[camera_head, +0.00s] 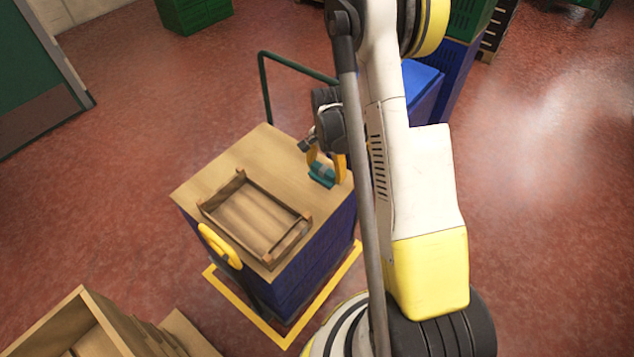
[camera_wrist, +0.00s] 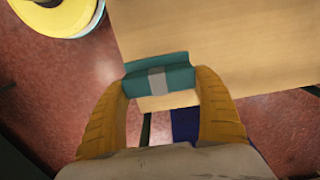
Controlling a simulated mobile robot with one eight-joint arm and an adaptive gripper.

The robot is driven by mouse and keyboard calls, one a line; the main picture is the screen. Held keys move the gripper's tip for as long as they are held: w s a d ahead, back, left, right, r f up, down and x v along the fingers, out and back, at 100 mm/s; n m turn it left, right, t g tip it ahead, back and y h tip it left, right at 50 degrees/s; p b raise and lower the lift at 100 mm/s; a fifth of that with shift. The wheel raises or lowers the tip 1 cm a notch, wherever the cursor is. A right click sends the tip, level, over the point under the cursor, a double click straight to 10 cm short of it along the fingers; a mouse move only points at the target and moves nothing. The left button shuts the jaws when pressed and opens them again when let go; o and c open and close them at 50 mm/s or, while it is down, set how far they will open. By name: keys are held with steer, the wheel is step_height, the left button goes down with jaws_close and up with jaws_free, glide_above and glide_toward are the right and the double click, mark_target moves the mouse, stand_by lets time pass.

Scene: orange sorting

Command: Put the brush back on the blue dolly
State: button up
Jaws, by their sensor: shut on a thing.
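My gripper (camera_head: 326,166) has its orange-yellow fingers shut on the teal brush (camera_head: 321,177), over the right back edge of a light wooden top. In the wrist view, the brush (camera_wrist: 130,84) lies across between the two fingertips, with a grey band at its middle. The wooden top (camera_head: 262,150) covers a blue-sided stack (camera_head: 315,250), which looks like the blue dolly; a dark green handle (camera_head: 265,88) rises behind it. The wooden top also shows in the wrist view (camera_wrist: 230,40). I cannot tell whether the brush touches the top.
A shallow wooden tray (camera_head: 205,213) lies on the top, left of my gripper. A yellow loop (camera_head: 220,245) is at the near left edge. Yellow lines (camera_head: 240,312) mark the red floor around the stack. Wooden boxes (camera_head: 85,325) stand at the lower left. Blue bins (camera_head: 422,88) stand behind my arm.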

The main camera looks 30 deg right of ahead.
mark_target(317, 170)
steer(key=w+f, duration=0.1)
steer(key=w+a+f, duration=0.1)
steer(key=shift+w+a+b, duration=0.15)
steer(key=shift+w+b, duration=0.2)
steer(key=shift+b, duration=0.05)
step_height(317, 170, down, 4)
steer(key=shift+b, duration=1.2)
steer(key=shift+r, duration=0.15)
